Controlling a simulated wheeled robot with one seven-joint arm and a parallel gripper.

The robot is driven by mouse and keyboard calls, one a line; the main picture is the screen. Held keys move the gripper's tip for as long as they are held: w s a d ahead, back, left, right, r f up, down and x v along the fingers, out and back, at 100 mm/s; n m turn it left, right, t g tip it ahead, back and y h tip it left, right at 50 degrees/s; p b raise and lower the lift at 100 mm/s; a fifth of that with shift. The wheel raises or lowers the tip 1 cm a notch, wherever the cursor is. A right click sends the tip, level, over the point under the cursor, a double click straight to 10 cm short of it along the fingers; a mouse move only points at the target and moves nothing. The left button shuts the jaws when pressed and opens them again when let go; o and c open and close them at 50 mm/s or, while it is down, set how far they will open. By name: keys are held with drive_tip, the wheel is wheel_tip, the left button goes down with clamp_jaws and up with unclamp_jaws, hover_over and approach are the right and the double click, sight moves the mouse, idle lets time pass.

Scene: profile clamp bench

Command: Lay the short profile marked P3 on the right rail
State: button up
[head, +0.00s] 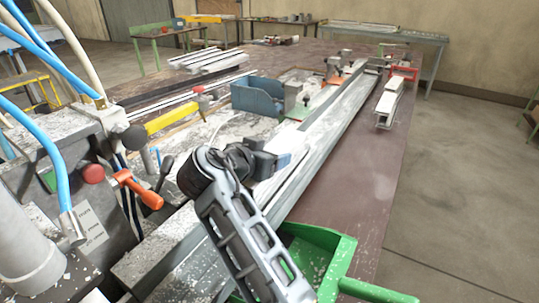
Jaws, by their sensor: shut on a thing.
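My gripper (284,160) is at the middle of the head view, low over the near part of the long grey rail (335,112). It is shut on a pale, short profile (298,158), which is mostly hidden by the gripper and my wrist. No P3 mark can be read on it. The rail runs away from me toward the back right of the bench. I cannot tell whether the held piece touches the rail. Another short white profile (389,101) lies on the brown bench top to the right of the rail.
A green scoop-like tray (318,250) is at the near end of the rail. A blue box (256,96) stands left of the rail. A lever with an orange grip (138,188) and a machine are at left.

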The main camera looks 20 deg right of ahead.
drive_tip(key=shift+f, duration=0.25)
drive_tip(key=shift+s+f, duration=0.1)
drive_tip(key=shift+f, duration=0.05)
drive_tip(key=o, duration=1.3)
drive_tip(key=shift+f, duration=0.25)
drive_tip(key=shift+r+p, duration=0.4)
drive_tip(key=shift+r, duration=0.2)
drive_tip(key=v, duration=0.2)
drive_tip(key=p+v, duration=0.1)
drive_tip(key=v, duration=0.4)
drive_tip(key=shift+a+r+p, duration=0.2)
drive_tip(key=shift+r+p, duration=0.2)
